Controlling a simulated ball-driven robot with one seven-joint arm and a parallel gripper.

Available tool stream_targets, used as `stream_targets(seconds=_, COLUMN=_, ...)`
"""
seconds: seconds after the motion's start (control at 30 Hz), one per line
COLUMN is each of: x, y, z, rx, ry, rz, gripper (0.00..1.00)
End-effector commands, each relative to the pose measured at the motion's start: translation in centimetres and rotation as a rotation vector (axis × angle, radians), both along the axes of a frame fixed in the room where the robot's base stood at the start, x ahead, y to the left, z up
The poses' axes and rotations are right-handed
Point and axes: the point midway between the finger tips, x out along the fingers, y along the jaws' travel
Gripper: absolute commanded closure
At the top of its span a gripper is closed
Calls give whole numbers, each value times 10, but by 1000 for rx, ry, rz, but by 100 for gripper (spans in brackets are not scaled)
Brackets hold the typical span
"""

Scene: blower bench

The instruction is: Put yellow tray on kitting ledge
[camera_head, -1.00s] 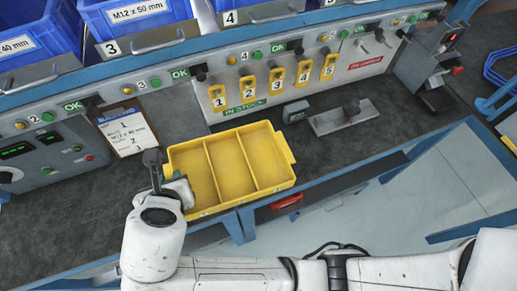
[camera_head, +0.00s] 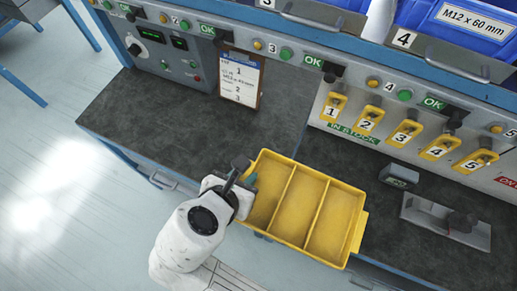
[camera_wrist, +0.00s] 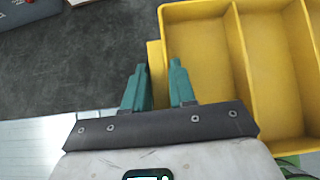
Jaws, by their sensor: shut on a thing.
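The yellow tray (camera_head: 347,224) has three long compartments and looks empty. It is at the front edge of the dark bench, partly over it. My gripper (camera_head: 243,178) is at its left end. The tray's body (camera_wrist: 195,70) fills the right of that view. I cannot tell whether its underside touches the bench. No surface is clearly recognisable as the kitting ledge.
Bare dark worktop (camera_head: 160,115) lies left of the tray. A clipboard card (camera_head: 240,80) leans at the back. Numbered yellow tags (camera_head: 404,133) hang on the panel, with a small grey device (camera_head: 399,176) and a metal plate (camera_head: 445,218) to the right. Open floor (camera_head: 70,200) is at left.

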Motion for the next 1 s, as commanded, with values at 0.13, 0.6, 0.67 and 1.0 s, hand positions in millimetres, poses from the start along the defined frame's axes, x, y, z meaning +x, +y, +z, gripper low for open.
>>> stream_targets(seconds=0.13, x=31, y=2, z=-12, rx=-1, ry=-2, rz=-4, gripper=100)
stream_targets(seconds=0.6, x=114, y=12, z=-77, rx=-3, ry=1, rz=0, gripper=100)
stream_targets(seconds=0.67, x=119, y=12, z=-82, rx=-2, ry=1, rz=-1, gripper=100)
stream_targets(seconds=1.0, x=129, y=13, z=-114, rx=-2, ry=2, rz=0, gripper=100)
